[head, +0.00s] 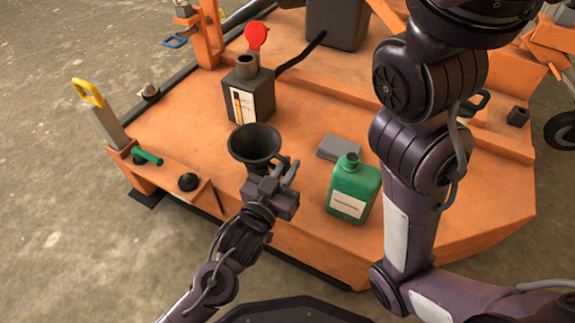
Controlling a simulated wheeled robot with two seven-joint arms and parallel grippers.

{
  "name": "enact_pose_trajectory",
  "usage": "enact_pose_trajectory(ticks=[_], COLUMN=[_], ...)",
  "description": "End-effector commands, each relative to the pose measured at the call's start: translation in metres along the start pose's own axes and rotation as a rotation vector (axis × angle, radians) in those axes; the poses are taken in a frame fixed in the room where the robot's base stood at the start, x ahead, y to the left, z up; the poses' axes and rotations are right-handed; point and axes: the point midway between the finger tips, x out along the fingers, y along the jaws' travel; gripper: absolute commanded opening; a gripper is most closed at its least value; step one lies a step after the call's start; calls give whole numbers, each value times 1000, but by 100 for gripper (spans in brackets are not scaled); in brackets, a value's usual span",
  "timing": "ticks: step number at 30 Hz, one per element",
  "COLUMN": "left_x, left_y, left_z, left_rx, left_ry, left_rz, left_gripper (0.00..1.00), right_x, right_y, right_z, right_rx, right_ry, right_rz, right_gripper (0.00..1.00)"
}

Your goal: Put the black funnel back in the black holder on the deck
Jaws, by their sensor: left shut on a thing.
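The black funnel (254,141) is upright, with its wide mouth facing up, above the orange deck's front part. My left gripper (268,181) is shut on the funnel's lower part, and the spout is mostly hidden by the gripper.
A dark container with an open neck (256,98) stands behind the funnel, with a red cap (257,36) above it. A green bottle (352,189) and a flat grey box (339,148) are to the right. A yellow-handled tool (100,108) stands at the left edge.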

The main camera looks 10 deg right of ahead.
Motion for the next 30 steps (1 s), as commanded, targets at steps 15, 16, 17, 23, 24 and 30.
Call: enact_pose_trajectory(ticks=[15, 16, 17, 23, 24, 30], left_x=[0, 0, 0, 0, 0, 0], left_y=[0, 0, 0, 0, 0, 0], left_z=[13, 13, 13, 13, 13, 13], left_rx=[0, 0, 0, 0, 0, 0], left_ry=[1, 1, 1, 1, 1, 1], left_rz=[0, 0, 0, 0, 0, 0], left_gripper=[0, 0, 0, 20, 25, 36], right_x=[-6, -6, -6, -6, -6, -6], right_y=[-1, -1, -1, -1, -1, -1], right_z=[-1, -1, -1, -1, -1, -1], right_rx=[0, 0, 0, 0, 0, 0], right_ry=[0, 0, 0, 0, 0, 0], right_rz=[0, 0, 0, 0, 0, 0], right_gripper=[100, 100, 100, 100, 100, 100])
